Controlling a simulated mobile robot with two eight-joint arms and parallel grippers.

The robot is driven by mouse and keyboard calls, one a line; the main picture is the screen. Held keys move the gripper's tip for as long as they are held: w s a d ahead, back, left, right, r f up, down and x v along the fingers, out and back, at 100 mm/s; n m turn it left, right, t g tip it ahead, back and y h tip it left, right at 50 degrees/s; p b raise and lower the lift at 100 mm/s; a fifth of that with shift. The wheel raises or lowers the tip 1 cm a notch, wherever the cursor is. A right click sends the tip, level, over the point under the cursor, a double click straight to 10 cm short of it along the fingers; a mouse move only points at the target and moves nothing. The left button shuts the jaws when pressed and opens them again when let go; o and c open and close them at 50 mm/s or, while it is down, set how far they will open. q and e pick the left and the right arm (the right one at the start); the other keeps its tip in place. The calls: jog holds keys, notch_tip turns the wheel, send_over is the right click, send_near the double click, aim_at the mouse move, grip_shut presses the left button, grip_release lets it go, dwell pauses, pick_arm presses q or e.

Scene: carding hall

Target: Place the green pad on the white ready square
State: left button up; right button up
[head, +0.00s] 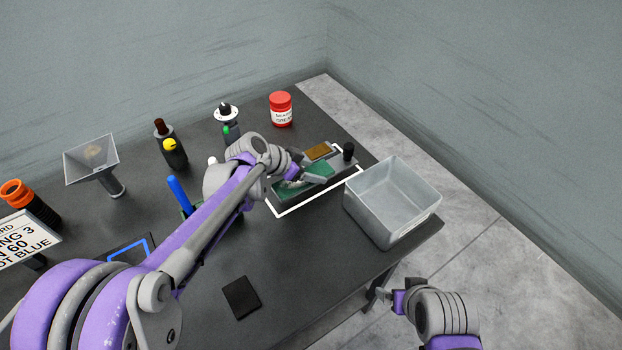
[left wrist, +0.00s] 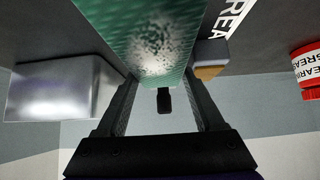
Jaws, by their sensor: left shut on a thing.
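The green pad (head: 316,170) is held in my left gripper (head: 303,178), over the area of the white ready square (head: 281,213). It also shows in the left wrist view (left wrist: 142,40), between the tips of the two dark fingers. Part of the square's white outline shows; the arm and pad hide the rest. White letters reading "REA" lie beside the pad in the left wrist view. I cannot tell whether the pad touches the table. My right gripper (head: 384,295) is low, off the table's front right edge; its fingers are too small to read.
A grey piece with a tan block (head: 318,152) and a black knob (head: 348,151) sits just behind the pad. A red-lidded jar (head: 281,110) stands at the back. A black flat piece (head: 241,297) lies in front.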

pick_arm(q)
notch_tip(320, 180, down, 4)
jog(key=shift+r, duration=0.15)
jog(key=o, duration=1.3)
jog(key=shift+c, duration=0.2)
jog(key=shift+r, duration=0.1)
jog(key=v, duration=1.2)
